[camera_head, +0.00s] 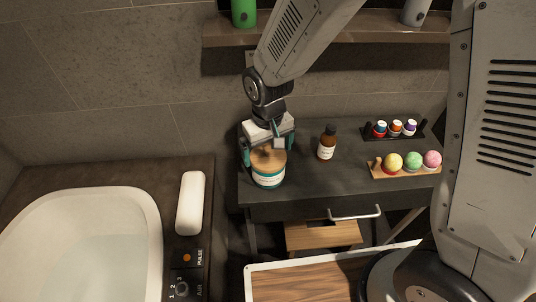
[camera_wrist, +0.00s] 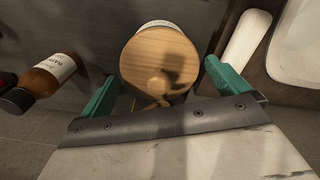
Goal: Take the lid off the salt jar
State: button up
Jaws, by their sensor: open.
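The salt jar (camera_head: 268,179) stands upright at the left end of the dark vanity table, with a white body, a teal band and a label. Its round wooden lid (camera_head: 266,158) sits on top; in the wrist view the lid (camera_wrist: 160,62) shows from above with a small knob. My gripper (camera_head: 267,150) is over the jar, pointing down. In the wrist view its two teal fingers (camera_wrist: 160,88) are spread on either side of the lid's near part, with gaps visible. The gripper is open and holds nothing. The jar's body is mostly hidden under the lid in the wrist view.
A brown bottle (camera_head: 327,143) stands just right of the jar. Farther right are a wooden holder (camera_head: 405,172) with coloured balls and a dark tray (camera_head: 393,132) with small bottles. A white bathtub (camera_head: 82,245) and a rolled white towel (camera_head: 190,203) lie left. A shelf (camera_head: 375,27) runs above.

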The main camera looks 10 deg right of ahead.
jog(key=c, duration=0.7)
jog(key=shift+r, duration=0.1)
